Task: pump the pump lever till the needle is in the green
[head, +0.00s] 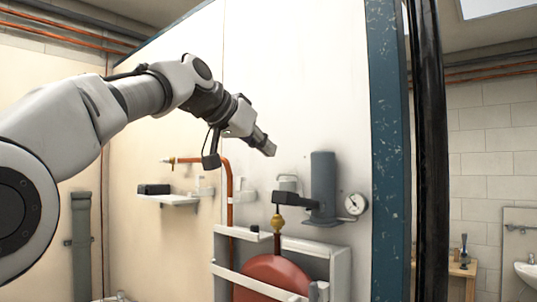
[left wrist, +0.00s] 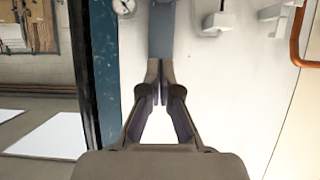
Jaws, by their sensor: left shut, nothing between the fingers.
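The pump is an upright dark grey cylinder (head: 323,185) on the white wall panel in the head view. A dark lever (head: 293,199) sticks out to the left from its lower part. A round white gauge (head: 355,204) sits at its right; its needle is too small to read against any green zone. My left gripper (head: 270,150) is shut and empty, above and left of the cylinder, apart from the lever. In the left wrist view, the closed fingertips (left wrist: 160,77) show below the grey pump body (left wrist: 162,32), and the gauge (left wrist: 123,6) is partly cut off. My right gripper is not in view.
A copper pipe (head: 229,190) and a small shelf (head: 170,199) are on the wall to the left. A brass valve (head: 277,222) and a red tank (head: 270,277) in a white frame lie below the lever. A blue panel edge (head: 385,150) stands right of the gauge.

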